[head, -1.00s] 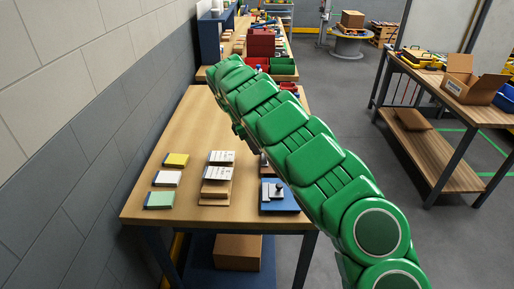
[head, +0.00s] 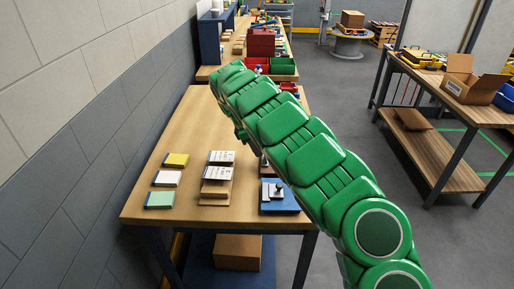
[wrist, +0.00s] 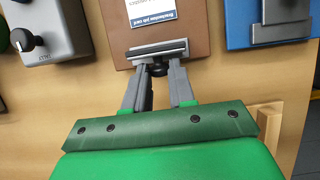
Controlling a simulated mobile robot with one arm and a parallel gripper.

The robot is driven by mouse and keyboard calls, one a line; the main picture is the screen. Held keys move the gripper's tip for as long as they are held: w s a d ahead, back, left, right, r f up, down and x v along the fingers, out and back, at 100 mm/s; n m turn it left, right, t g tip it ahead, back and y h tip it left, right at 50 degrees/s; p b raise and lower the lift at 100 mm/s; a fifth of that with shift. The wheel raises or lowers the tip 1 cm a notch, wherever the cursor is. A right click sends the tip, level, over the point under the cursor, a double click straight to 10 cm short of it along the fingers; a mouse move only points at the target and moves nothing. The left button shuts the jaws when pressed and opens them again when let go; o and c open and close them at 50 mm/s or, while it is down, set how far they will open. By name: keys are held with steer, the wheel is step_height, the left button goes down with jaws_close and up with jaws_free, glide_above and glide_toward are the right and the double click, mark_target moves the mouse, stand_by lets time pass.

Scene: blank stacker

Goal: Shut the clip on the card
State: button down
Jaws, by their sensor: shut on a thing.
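In the wrist view a brown board (wrist: 203,32) carries a white card with a blue band (wrist: 152,14), printed with the words "job card". A grey metal clip (wrist: 158,49) lies across the board at the card's near edge. My gripper (wrist: 159,74) is shut on a small dark part of the clip, just on the near side of its metal bar. The fingers partly hide that part, and I cannot tell whether the bar presses on the card.
A grey box with a black knob (wrist: 40,44) stands left of the board, and a blue plate (wrist: 239,22) with grey blocks lies right. In the head view, pads and stacked boards stand on the near wooden table (head: 190,214). Bare tabletop lies beyond them.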

steer(key=shift+d, duration=0.15)
steer(key=shift+d+r+y, duration=0.1)
steer(key=shift+y, duration=0.2)
steer(key=shift+d+r+y, duration=0.25)
steer(key=shift+d+y, duration=0.15)
steer(key=shift+y, duration=0.45)
steer(key=shift+d+r+y, duration=0.2)
steer(key=shift+d+y, duration=0.15)
steer(key=shift+y, duration=0.5)
steer(key=shift+d+r+y, duration=0.1)
steer(key=shift+d+y, duration=0.5)
steer(key=shift+y, duration=0.6)
steer(key=d+y, duration=0.1)
steer(key=y, duration=0.2)
steer(key=shift+d, duration=0.35)
steer(key=shift+d+f+y, duration=0.3)
steer(key=shift+d+y, duration=0.3)
steer(key=shift+y, duration=0.5)
steer(key=d+y, duration=0.1)
steer(key=f+y, duration=0.1)
steer(key=y, duration=0.1)
steer(key=shift+d+y, duration=0.3)
steer(key=shift+d, duration=0.05)
steer(key=shift+d+f+y, duration=0.3)
steer(key=shift+f+y, duration=0.05)
steer(key=shift+y, duration=0.4)
steer(key=shift+d+f+y, duration=0.25)
steer(key=shift+f+y, duration=0.05)
steer(key=shift+y, duration=0.45)
steer(key=shift+f, duration=0.1)
